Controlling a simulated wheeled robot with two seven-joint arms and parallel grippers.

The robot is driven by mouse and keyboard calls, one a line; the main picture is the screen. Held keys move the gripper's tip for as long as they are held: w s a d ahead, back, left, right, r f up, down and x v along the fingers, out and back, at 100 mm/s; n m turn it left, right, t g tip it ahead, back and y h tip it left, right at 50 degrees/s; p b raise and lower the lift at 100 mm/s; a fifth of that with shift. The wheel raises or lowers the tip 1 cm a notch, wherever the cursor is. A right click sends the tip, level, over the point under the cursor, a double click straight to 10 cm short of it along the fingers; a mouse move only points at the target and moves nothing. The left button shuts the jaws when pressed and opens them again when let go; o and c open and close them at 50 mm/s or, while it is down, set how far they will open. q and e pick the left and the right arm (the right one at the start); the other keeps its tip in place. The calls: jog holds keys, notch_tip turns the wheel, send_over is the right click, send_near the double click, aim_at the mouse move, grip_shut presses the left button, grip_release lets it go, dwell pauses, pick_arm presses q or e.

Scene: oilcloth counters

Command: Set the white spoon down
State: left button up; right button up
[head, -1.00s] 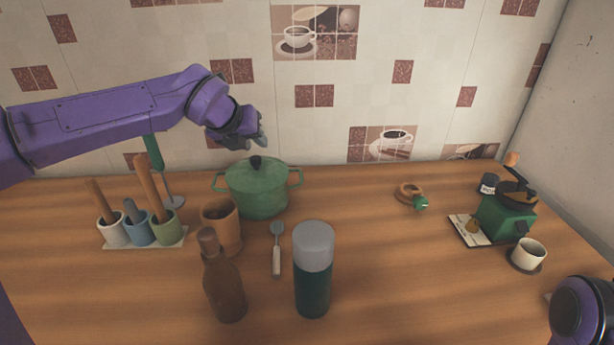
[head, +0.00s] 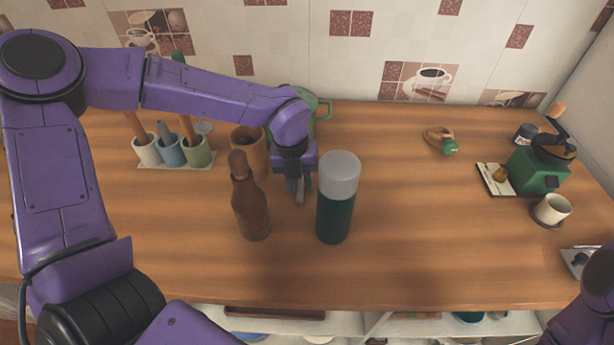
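My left gripper (head: 299,192) points down at the counter between the brown bottle (head: 250,205) and the dark green flask with a grey lid (head: 337,205). The spoon is mostly hidden by this gripper; a small pale piece between the fingers looks like its handle (head: 300,198). I cannot tell whether the fingers are closed on it or only around it, or whether it touches the counter. My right arm shows at the lower right edge; its gripper is out of view.
A brown cup (head: 248,150) and a green pot (head: 322,110), partly covered by my arm, stand behind. A utensil stand (head: 180,162) is at left. A green grinder (head: 535,172) and a white cup (head: 552,208) are at right. The counter (head: 420,220) right of the flask is clear.

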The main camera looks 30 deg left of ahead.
pick_arm(q)
grip_shut()
jog(key=shift+r, duration=0.1)
